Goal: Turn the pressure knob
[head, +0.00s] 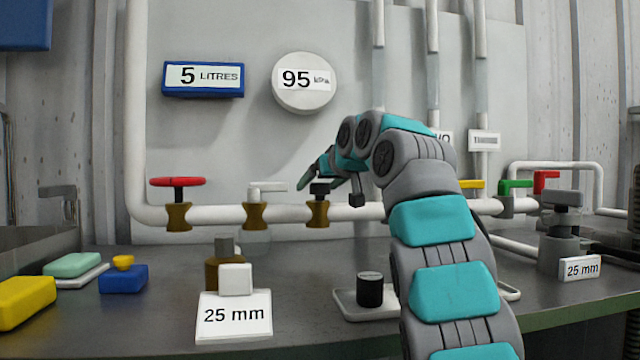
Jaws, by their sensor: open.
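My gripper (326,176) is open, seen from behind at the pipe near the middle of the head view. A black knob (319,189) tops a brass fitting (318,213) on the white pipe, just below my gripper. No label naming it as the pressure knob is readable. I cannot tell whether the fingers touch it or are only in front of it. A round white gauge (304,83) reading 95, with a small blurred unit, hangs on the panel above. My own arm hides part of the pipe to the right.
A red handwheel (174,182) and a white lever (267,187) sit left on the same pipe. Yellow (472,186), green (515,185) and red (545,180) levers stand right. A black cylinder (370,290) and a 25 mm card (234,316) occupy the bench front.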

